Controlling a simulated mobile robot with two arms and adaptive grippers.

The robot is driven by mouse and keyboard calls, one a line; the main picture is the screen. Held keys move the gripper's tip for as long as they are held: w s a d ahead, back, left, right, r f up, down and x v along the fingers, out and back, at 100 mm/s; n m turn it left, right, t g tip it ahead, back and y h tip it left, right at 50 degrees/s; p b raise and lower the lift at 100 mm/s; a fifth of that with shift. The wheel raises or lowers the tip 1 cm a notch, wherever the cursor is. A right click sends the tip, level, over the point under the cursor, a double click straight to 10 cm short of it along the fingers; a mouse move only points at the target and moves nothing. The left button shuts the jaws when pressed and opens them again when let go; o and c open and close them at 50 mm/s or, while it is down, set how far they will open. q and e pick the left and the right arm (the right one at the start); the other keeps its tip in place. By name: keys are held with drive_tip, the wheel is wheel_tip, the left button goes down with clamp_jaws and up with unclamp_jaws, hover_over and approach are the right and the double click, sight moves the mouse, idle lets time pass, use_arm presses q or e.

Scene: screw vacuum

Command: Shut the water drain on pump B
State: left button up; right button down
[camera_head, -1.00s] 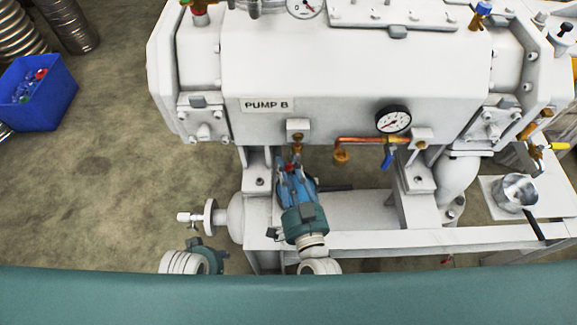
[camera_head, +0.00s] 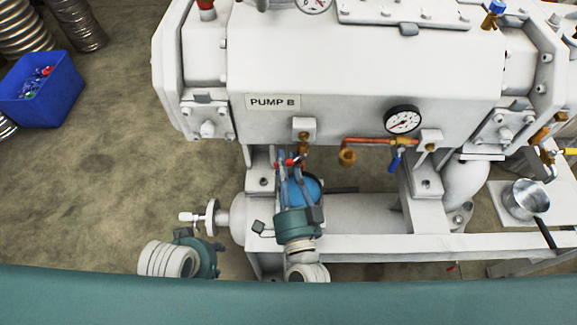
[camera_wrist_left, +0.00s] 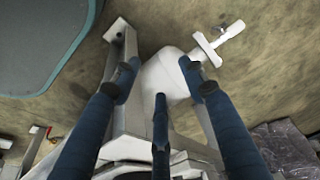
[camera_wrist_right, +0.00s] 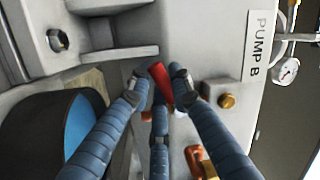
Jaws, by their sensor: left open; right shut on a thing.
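Pump B (camera_head: 350,60) is a large white housing with its label at lower left. A brass drain valve (camera_head: 303,143) hangs under a small block below the label. My right gripper (camera_head: 291,165) is just below that valve, and in the right wrist view (camera_wrist_right: 160,85) its fingers are shut on a red handle (camera_wrist_right: 158,74). The fingers partly hide the handle and valve. My left gripper's fingers show in the left wrist view (camera_wrist_left: 158,75), spread and empty above the pump's white base. In the head view only its wrist shows, at lower left.
A round container with blue inside (camera_head: 308,190) stands below the valve. A copper pipe with a blue lever (camera_head: 396,162) and a gauge (camera_head: 403,120) are to the right. A handwheel (camera_head: 210,217) juts out left.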

drive_tip(key=m, duration=0.1)
drive_tip(key=r+m, duration=0.1)
drive_tip(key=m, duration=0.1)
drive_tip(key=m+t+h+b, duration=0.1)
drive_tip(key=shift+a+r+m, duration=0.15)
drive_tip(key=shift+a+m, duration=0.15)
drive_tip(key=shift+r+m, duration=0.15)
drive_tip(key=shift+m, duration=0.25)
use_arm(q)
drive_tip(key=v, duration=0.5)
drive_tip(key=shift+w+r, duration=0.1)
drive_tip(key=shift+r, duration=0.35)
use_arm(e)
drive_tip(key=c, duration=1.5)
unclamp_jaws()
drive_tip(key=shift+r, duration=0.1)
drive_tip(key=shift+c, duration=0.2)
